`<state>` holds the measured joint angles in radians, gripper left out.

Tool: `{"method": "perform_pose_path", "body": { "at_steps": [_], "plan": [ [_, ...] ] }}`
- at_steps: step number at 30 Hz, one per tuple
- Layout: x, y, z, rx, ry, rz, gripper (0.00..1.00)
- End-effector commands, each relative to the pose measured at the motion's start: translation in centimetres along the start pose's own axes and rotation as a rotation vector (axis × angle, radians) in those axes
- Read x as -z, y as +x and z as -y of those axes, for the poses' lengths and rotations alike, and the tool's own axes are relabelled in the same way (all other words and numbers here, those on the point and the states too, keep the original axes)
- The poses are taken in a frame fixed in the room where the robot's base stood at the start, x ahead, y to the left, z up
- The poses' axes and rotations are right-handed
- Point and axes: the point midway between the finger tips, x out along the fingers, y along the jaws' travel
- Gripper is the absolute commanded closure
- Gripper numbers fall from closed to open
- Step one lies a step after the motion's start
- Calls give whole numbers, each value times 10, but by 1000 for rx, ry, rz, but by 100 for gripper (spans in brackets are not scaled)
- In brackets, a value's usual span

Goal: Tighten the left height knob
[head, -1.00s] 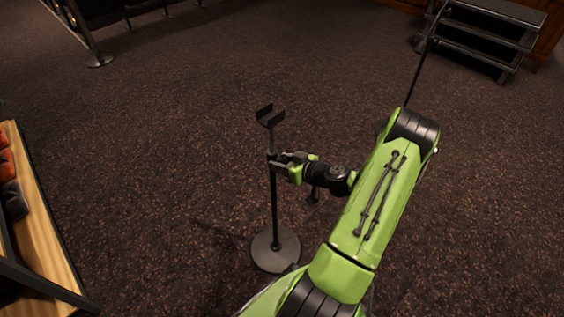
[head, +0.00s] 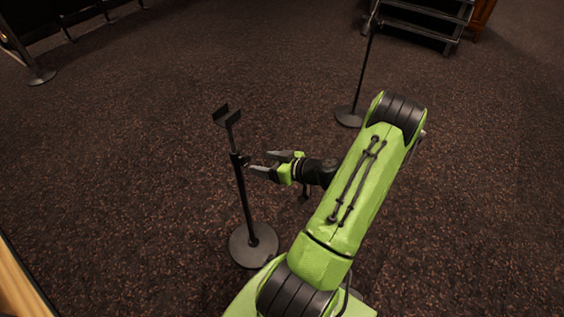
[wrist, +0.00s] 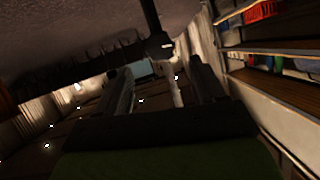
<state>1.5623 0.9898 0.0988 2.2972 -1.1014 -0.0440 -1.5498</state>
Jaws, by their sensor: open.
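A dark stand with a forked cradle (head: 228,116) on top, a thin pole (head: 245,203) and a round base (head: 254,245) stands upright left of my arm. A small dark height knob (head: 240,160) sits at the collar high on the pole; its exact shape is hard to make out. My gripper (head: 261,163) is open and empty just right of the collar, its fingers pointing left toward it. In the wrist view the fingers (wrist: 163,75) are apart, with the dark pole (wrist: 151,18) beyond them and a small bright-edged part at its end, possibly the knob.
A second stand (head: 350,115) rises behind my arm. Steps (head: 425,22) are at the top right and a metal post base (head: 40,77) at the top left. A wooden edge (head: 20,292) shows at the bottom left. The carpet around the near stand is clear.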

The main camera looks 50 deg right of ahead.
Motion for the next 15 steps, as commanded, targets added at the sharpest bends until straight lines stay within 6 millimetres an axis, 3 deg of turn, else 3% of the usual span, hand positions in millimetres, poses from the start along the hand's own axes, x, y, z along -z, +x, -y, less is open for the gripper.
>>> {"method": "perform_pose_path", "body": {
  "at_steps": [1,6,10,15],
  "plan": [
    [2,-17,-1,-6,2,1,31],
    [2,-57,0,-4,0,0,31],
    [1,-72,0,-1,0,1,31],
    [0,-76,0,1,-1,1,31]
  ]
}}
